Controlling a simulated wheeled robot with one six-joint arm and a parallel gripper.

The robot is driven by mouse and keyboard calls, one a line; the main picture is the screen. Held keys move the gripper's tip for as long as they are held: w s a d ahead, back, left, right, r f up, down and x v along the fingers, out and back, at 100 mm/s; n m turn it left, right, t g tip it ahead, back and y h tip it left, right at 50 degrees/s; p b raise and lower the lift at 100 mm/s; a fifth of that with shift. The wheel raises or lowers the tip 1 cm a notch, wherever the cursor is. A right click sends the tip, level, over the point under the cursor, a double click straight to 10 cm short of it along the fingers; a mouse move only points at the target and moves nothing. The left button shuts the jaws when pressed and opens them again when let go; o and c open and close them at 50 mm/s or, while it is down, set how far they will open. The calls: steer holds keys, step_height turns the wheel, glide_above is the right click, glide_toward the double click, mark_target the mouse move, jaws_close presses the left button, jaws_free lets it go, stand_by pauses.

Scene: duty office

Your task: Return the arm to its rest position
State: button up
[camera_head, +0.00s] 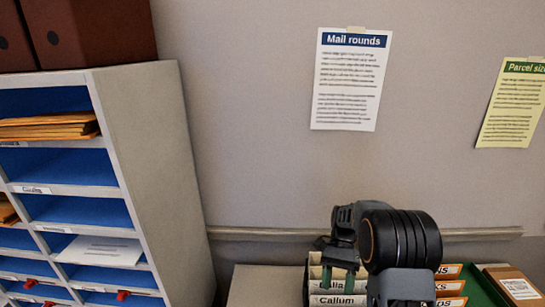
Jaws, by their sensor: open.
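My arm rises at the lower right, with a thick dark wrist joint in front of the rest. My gripper (338,275) shows to the left of that joint, pointing down over the labelled folders (338,300). Its jaws look apart and nothing shows between them. The wrist joint hides part of the gripper and of the folders behind.
A grey pigeonhole cabinet (150,170) with blue compartments stands at left, holding brown envelopes (50,127) and a white paper (100,250). A green tray (485,290) and a labelled parcel (515,287) lie at lower right. The wall behind has posted notices (350,80).

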steer(key=s+a+r+n+t+h+b, duration=0.1)
steer(key=s+r+n+t+h+b, duration=0.2)
steer(key=s+r+n+t, duration=0.5)
steer(key=shift+s+a+r+n+t, duration=0.3)
steer(key=shift+s+r+t, duration=0.8)
steer(key=shift+t, duration=2.3)
steer(key=shift+s+d+f, duration=0.1)
steer(key=shift+s+f, duration=0.2)
steer(key=shift+c, duration=0.5)
